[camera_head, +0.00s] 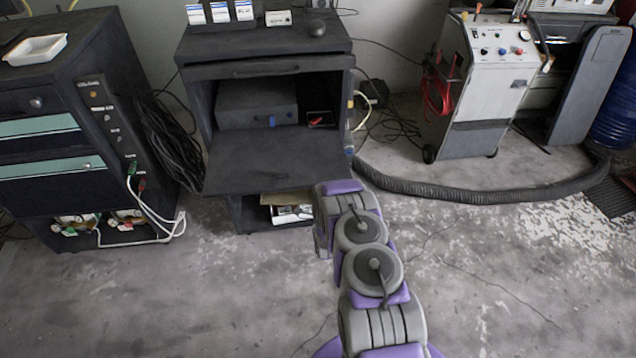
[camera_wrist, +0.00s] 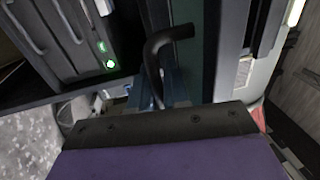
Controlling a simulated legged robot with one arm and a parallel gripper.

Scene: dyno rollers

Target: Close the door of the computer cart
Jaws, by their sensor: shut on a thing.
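The computer cart (camera_head: 268,68) stands at the back centre of the head view. Its dark door (camera_head: 265,160) is folded down and sticks out at the front, leaving the compartment open. A grey computer (camera_head: 257,106) shows inside. My arm reaches from the lower right to the door's right front corner. In the head view my gripper is hidden by the arm's end. In the wrist view my gripper (camera_wrist: 160,124) fills the bottom, a dark bolted edge on a purple jaw. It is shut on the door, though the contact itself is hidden.
A cabinet (camera_head: 60,130) with cables stands left. A white machine (camera_head: 485,95) stands right, with a thick black hose (camera_head: 470,192) along the floor. White boxes (camera_head: 220,12) and a mouse (camera_head: 317,27) lie on the cart's top. The floor in front is mostly clear.

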